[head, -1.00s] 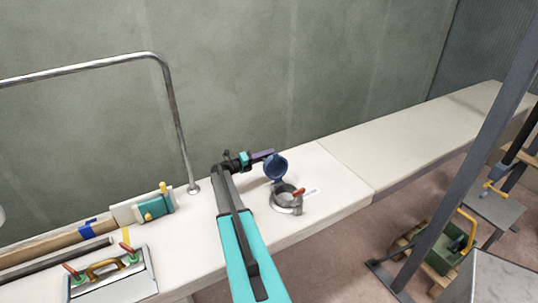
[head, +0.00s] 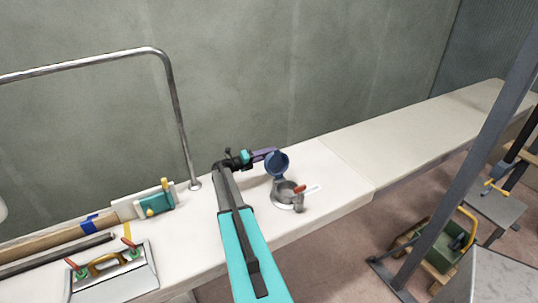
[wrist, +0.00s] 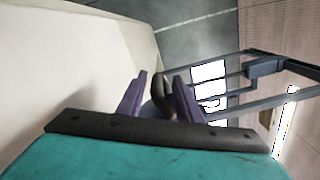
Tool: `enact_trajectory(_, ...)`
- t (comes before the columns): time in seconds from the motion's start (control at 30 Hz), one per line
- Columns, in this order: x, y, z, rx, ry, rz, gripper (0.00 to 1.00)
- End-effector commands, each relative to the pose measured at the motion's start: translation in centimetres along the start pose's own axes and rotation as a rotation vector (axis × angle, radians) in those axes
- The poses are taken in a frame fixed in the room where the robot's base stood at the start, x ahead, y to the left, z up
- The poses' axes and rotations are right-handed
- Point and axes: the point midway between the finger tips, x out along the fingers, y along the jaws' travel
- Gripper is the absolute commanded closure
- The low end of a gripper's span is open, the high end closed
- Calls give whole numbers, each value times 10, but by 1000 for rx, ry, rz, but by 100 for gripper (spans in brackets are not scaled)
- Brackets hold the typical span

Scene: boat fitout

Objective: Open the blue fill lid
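The blue fill lid (head: 277,162) stands raised at the back of its round grey filler ring (head: 288,196) on the white bench, so the filler mouth is uncovered. A red-handled part (head: 299,190) sits at the ring's right side. My gripper (head: 264,153) is just left of and behind the lid's upper edge, very close to it. In the wrist view, its purple fingers (wrist: 160,98) are apart. A dark curved piece shows between them, with a little blue behind. Contact with the lid cannot be told.
A bent steel rail (head: 172,100) rises from the bench left of my arm. A teal block with yellow knobs (head: 155,204) and a grey tray-like tool (head: 112,272) lie further left. The bench to the right is clear. A steel post (head: 465,160) stands at right.

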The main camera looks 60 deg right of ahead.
Motion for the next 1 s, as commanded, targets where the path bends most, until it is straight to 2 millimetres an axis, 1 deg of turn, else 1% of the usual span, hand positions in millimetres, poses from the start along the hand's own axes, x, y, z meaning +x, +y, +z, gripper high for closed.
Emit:
enact_trajectory(0.27, -32, 2, 0, 1, -3, 1, 67)
enact_trajectory(0.6, -86, 3, -1, 0, -1, 1, 67)
enact_trajectory(0.8, -115, 3, -1, 0, 1, 2, 67)
enact_trajectory(1.0, -130, 2, -1, 0, 2, 1, 67)
